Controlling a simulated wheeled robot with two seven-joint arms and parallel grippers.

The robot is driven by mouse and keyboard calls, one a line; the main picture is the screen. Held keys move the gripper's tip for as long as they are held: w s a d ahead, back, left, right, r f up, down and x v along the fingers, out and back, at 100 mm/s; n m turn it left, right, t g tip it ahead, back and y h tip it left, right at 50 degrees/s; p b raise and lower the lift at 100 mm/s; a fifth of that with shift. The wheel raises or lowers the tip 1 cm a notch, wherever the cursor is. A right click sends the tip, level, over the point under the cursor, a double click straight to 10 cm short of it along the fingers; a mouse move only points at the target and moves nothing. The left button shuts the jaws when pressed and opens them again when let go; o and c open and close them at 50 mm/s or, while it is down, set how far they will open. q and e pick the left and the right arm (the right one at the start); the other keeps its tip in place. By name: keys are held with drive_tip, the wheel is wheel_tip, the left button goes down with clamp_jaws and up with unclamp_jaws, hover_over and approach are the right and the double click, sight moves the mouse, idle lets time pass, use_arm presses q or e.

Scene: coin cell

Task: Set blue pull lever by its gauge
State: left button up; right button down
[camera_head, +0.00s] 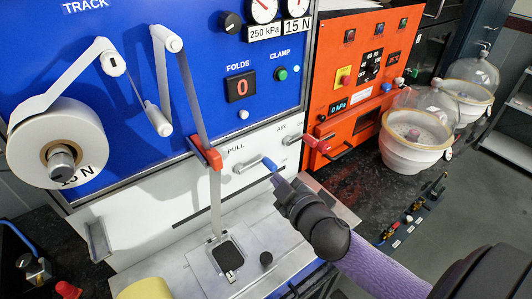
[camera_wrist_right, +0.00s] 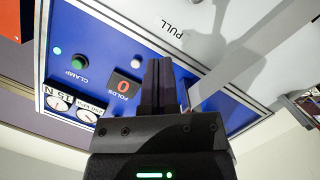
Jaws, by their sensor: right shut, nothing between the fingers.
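The blue pull lever shows its blue knob (camera_head: 269,163) at the end of a short metal arm, on the white panel right of the PULL label (camera_head: 235,149). The label also shows in the right wrist view (camera_wrist_right: 172,23). The 15 N gauge (camera_head: 298,6) is cut by the top edge; its needle is too small to read exactly. My right gripper (camera_head: 277,181) is shut and empty, its tips just below the blue knob; I cannot tell if they touch. Its shut fingers (camera_wrist_right: 158,84) point at the machine in the wrist view. My left gripper is out of view.
A red-knobbed AIR lever (camera_head: 310,141) sits close right of the blue one. A red clip (camera_head: 212,158) and white tape (camera_head: 215,200) hang to the left. A small black knob (camera_head: 266,258) stands on the plate below. Bell jars (camera_head: 415,130) stand at right.

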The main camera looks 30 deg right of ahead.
drive_tip(key=w+d+f+b, duration=0.2)
drive_tip(key=w+f, duration=0.3)
drive_tip(key=w, duration=0.4)
drive_tip(key=shift+d, duration=0.65)
